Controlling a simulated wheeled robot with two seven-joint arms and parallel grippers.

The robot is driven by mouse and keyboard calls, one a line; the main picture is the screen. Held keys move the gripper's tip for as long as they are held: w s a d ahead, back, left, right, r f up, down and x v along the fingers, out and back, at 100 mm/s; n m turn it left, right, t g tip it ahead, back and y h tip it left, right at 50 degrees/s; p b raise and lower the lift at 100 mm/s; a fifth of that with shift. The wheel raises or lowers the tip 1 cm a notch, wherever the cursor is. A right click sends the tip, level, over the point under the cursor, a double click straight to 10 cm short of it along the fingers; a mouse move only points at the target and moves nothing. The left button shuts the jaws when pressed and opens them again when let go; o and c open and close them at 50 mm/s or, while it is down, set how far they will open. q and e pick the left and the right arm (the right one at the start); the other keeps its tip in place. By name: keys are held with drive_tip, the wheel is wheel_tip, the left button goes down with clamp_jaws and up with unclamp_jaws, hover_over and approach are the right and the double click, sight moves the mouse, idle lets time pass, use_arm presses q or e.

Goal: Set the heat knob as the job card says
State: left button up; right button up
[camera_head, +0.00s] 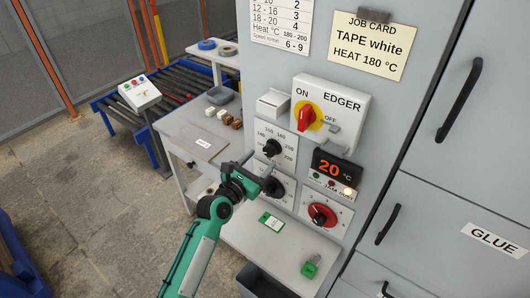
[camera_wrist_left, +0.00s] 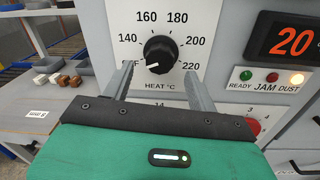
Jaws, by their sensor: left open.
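The job card (camera_head: 370,48) on the grey cabinet reads TAPE white, HEAT 180 °C. The black heat knob (camera_head: 272,148) sits on a white dial plate; in the left wrist view the heat knob (camera_wrist_left: 159,53) shows a white mark pointing lower left, towards OFF. The 180 label is at its upper right. My left gripper (camera_head: 266,170) is just below the heat knob in the head view. In the left wrist view its fingers (camera_wrist_left: 158,78) are open, one on each side below the knob, with nothing between them. My right gripper is out of view.
The display (camera_head: 334,169) reads 20 °C, with a lit lamp below it. A red EDGER switch (camera_head: 306,117) is above, a black lower knob (camera_head: 273,188) and a red knob (camera_head: 322,215) below. A shelf (camera_head: 255,240) holds a green-and-white item. A side table (camera_head: 178,128) stands left.

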sight(268, 154)
use_arm(q)
drive_tip(key=shift+p+x, duration=0.3)
drive_tip(key=shift+x, duration=1.45)
drive_tip(key=shift+c, duration=0.4)
drive_tip(key=c, duration=0.9)
